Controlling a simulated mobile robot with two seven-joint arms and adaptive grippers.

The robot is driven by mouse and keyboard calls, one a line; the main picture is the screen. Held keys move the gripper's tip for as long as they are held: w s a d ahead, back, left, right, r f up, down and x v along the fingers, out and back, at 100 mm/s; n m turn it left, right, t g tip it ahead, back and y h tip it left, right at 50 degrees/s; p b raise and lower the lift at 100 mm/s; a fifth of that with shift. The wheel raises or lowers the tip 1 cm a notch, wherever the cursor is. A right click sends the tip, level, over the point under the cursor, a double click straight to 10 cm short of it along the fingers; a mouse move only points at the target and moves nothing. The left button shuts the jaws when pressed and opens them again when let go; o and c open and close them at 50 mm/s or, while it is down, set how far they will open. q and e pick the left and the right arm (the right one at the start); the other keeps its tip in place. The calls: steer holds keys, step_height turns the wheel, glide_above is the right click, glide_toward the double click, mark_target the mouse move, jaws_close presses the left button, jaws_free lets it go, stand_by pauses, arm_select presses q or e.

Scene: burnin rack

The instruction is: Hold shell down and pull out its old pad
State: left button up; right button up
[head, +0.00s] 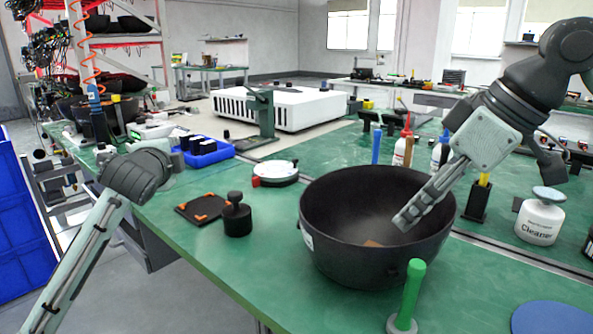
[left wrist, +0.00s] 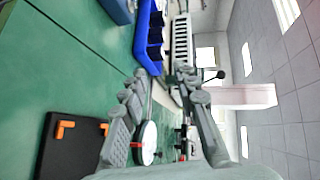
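The shell is a large black bowl (head: 335,255) on the green table. A small brown patch, perhaps the old pad (head: 372,243), shows on its inner floor, partly hidden by the near rim. My right gripper (head: 408,220) reaches down into the bowl from the right, its fingertips above and right of the patch and apart from it. Its fingers overlap side-on, so their gap is hidden. My left gripper (left wrist: 162,78) is open and empty in the left wrist view. My left arm is left of the bowl, away from it; its fingers are not clear in the head view.
A black plate with orange corners (head: 202,207) and a black knobbed weight (head: 237,218) stand left of the bowl. A round white device (head: 275,174) and blue tray (head: 205,152) are behind. A green-handled tool (head: 411,295) stands in front; a cleaner bottle (head: 540,218) is right.

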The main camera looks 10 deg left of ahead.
mark_target(304, 195)
arm_select(q)
steer(key=d+r+m+g+h, duration=0.1)
steer(key=d+r+m+h, duration=0.2)
steer(key=d, duration=0.5)
steer(key=d+r+m+g+h, duration=0.1)
steer(key=d+m+h, duration=0.2)
steer(key=d+m, duration=0.35)
steer(key=d+r+m+g+h, duration=0.1)
steer(key=d+r+m+h, duration=0.1)
steer(key=d, duration=0.7)
steer(key=s+d+m+g, duration=0.2)
steer(key=s+m, duration=0.1)
steer(key=s, duration=0.1)
steer(key=s+d+m+g, duration=0.2)
steer(key=s+m, duration=0.2)
steer(key=s, duration=0.1)
steer(key=s+d+m+g, duration=0.2)
steer(key=s+m, duration=0.1)
steer(key=s, duration=0.2)
steer(key=shift+d+f+m+g, duration=0.25)
steer(key=shift+m+g, duration=0.05)
steer(key=shift+m, duration=0.05)
steer(key=shift+s+f+y, duration=0.15)
steer(key=shift+s+y, duration=0.05)
steer(key=shift+y, duration=0.1)
steer(key=shift+f, duration=0.25)
steer(key=shift+x, duration=3.55)
jaws_close()
